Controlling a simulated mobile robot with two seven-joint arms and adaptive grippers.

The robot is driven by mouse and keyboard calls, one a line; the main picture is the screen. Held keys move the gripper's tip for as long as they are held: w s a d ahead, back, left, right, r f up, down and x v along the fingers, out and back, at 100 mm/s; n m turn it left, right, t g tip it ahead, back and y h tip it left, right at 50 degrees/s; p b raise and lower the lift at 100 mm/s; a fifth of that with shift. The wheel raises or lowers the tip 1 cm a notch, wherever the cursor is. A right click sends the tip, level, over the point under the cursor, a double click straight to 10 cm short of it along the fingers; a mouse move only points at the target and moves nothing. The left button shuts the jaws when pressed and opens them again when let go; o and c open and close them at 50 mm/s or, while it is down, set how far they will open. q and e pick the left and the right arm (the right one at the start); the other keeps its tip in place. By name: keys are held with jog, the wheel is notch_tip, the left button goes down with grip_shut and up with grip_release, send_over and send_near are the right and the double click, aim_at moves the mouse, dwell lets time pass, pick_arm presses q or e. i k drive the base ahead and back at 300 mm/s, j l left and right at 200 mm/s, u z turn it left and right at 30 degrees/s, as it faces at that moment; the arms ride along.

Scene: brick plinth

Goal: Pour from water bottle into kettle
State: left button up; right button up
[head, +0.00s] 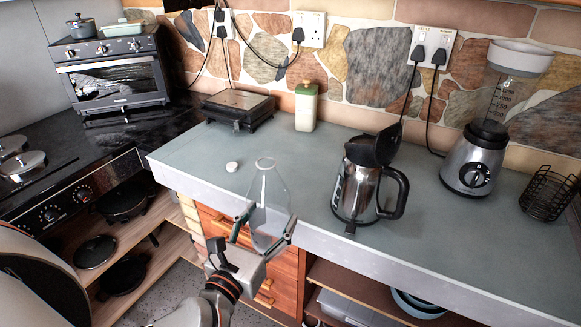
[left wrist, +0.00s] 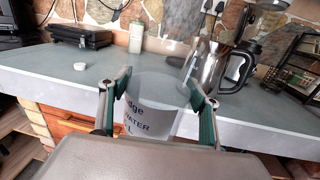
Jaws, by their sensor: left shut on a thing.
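The water bottle (head: 267,200) is clear, with an open neck, and stands roughly upright at the counter's front edge. In the left wrist view the bottle (left wrist: 150,108) shows part of a label reading "WATER". My left gripper (head: 266,219) is shut on the bottle, one finger on each side. The kettle (head: 357,188) is steel with a black handle and its lid raised. It stands on the counter to the right of the bottle, apart from it, and also shows in the left wrist view (left wrist: 203,68). Water inside the bottle is hard to make out. My right gripper is not in view.
A small white cap (head: 232,167) lies on the counter (head: 310,160) left of the bottle. A green and cream carton (head: 306,107), a flat black grill (head: 238,108), a blender (head: 487,130) and a wire basket (head: 548,193) stand farther off. The counter between bottle and kettle is clear.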

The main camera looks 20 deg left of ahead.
aim_at(359, 191)
jog(key=z, duration=0.55)
jog(key=j+z, duration=0.15)
jog(key=z, duration=0.15)
jog(key=j+z, duration=0.3)
jog(key=k+j+z, duration=0.2)
jog(key=z, duration=0.15)
jog(key=k+j+z, duration=0.2)
jog(key=j, duration=0.3)
jog(key=k+j+z, duration=0.2)
jog(key=k+j, duration=0.4)
jog(key=j, duration=0.15)
jog(key=k+j, duration=0.3)
jog(key=j, duration=0.15)
jog(key=i, duration=0.15)
